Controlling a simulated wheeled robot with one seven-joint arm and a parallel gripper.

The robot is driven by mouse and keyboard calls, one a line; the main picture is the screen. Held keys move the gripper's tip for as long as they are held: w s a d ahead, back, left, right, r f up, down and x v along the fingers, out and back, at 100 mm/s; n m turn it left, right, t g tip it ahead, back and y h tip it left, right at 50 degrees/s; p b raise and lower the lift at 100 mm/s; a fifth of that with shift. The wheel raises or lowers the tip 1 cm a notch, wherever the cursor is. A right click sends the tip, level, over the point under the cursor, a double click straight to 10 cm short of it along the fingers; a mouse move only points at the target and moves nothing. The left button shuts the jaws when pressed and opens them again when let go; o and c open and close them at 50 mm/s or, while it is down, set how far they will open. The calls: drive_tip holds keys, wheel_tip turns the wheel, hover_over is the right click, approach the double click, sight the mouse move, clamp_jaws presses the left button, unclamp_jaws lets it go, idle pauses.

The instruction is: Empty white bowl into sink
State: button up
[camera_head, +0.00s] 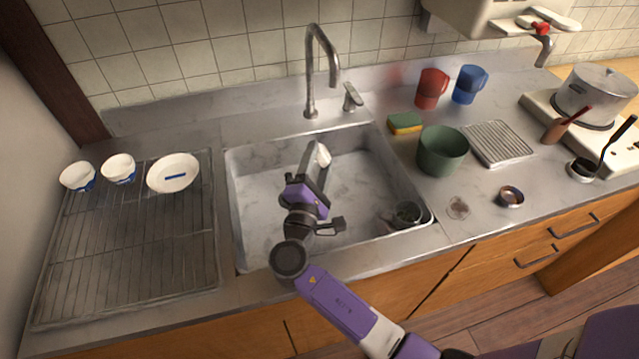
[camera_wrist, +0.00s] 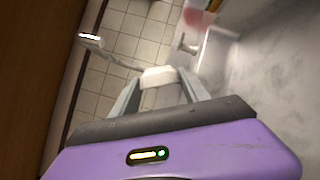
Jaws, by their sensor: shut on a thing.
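A wide white bowl (camera_head: 172,172) with a blue mark sits on the drying rack at the left. Two smaller white bowls with blue marks, one at far left (camera_head: 77,177) and one beside it (camera_head: 119,169), also stand there.
The drying rack (camera_head: 130,270) is mostly bare. A faucet (camera_head: 310,75) stands behind the sink. A dark round container (camera_head: 407,213) is in the sink's front right corner. A sponge (camera_head: 405,123), green pot (camera_head: 442,152), red mug (camera_head: 431,88) and blue mug (camera_head: 469,85) stand to the right.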

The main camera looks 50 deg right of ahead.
drive_tip(key=s+d+f+m+t+y+p, duration=0.1)
drive_tip(key=s+d+f+m+y+p, duration=0.2)
drive_tip(key=m, duration=0.6)
drive_tip(key=s+d+f+m+y+p, duration=0.3)
drive_tip(key=s+d+m+y+p, duration=0.1)
drive_tip(key=d+m+y+p, duration=0.2)
drive_tip(key=shift+s+d+m+t+y, duration=0.35)
drive_tip(key=shift+d+m+y, duration=0.3)
drive_tip(key=shift+m, duration=0.75)
